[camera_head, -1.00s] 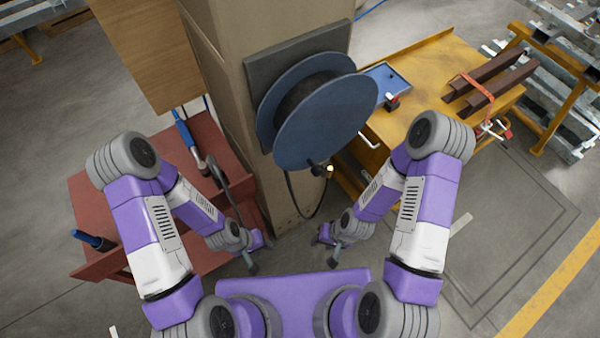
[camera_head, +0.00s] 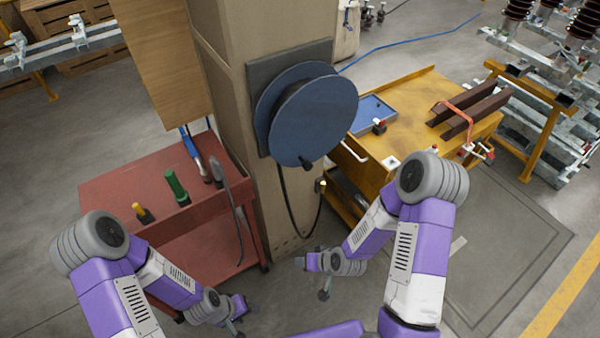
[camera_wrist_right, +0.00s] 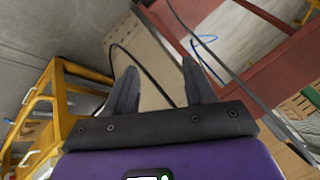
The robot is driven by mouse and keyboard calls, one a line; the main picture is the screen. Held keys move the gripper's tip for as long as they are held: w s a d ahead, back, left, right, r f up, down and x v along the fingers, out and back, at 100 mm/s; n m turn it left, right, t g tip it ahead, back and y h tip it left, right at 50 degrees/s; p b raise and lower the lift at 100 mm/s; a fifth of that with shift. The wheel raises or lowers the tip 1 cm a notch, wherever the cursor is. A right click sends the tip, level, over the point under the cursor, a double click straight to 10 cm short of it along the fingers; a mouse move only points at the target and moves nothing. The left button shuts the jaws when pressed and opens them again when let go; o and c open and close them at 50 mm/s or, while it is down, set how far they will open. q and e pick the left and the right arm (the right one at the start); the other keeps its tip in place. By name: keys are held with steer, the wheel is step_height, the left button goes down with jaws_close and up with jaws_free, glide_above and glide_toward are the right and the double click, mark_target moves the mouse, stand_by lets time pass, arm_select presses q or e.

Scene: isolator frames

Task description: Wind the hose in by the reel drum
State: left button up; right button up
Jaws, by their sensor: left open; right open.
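The blue reel drum (camera_head: 322,118) is mounted on a dark plate on the side of a beige column. A dark crank knob (camera_head: 306,162) sticks out at its lower edge. The black hose (camera_head: 285,205) hangs from the drum in a loop, and its end has a yellow tip (camera_head: 322,186). The hose also shows beyond my fingers in the right wrist view (camera_wrist_right: 143,68). My right gripper (camera_head: 303,264) is open and empty, below the hose loop and apart from it. My left gripper (camera_head: 240,312) is open, low in front of the red cart, away from the reel.
The red cart (camera_head: 110,195) with green, yellow and blue-handled tools stands left of the column (camera_head: 225,35). A yellow cart (camera_head: 415,135) with a blue tray (camera_head: 372,113) and strapped brown bars (camera_head: 470,108) stands right. Open floor lies at the lower right.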

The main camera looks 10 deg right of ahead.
steer(key=w+d+r+n+t+b, duration=0.1)
steer(key=w+d+r+t+b, duration=0.25)
steer(key=w+r+t, duration=0.4)
steer(key=n+t+y+b, duration=0.1)
steer(key=n+t+b, duration=0.15)
steer(key=t, duration=0.25)
glide_toward(309, 169)
steer(key=w, duration=0.3)
steer(key=shift+n, duration=0.45)
steer(key=x, duration=0.6)
steer(key=shift+w+a+r, duration=0.15)
steer(key=shift+w+a, duration=0.05)
steer(key=shift+a, duration=0.2)
steer(key=shift+w+a, duration=0.15)
steer(key=shift+w, duration=0.25)
arm_select(q)
step_height(309, 169, down, 7)
steer(key=shift+s+d, duration=0.1)
arm_select(e)
steer(key=shift+c, duration=0.3)
jaws_close()
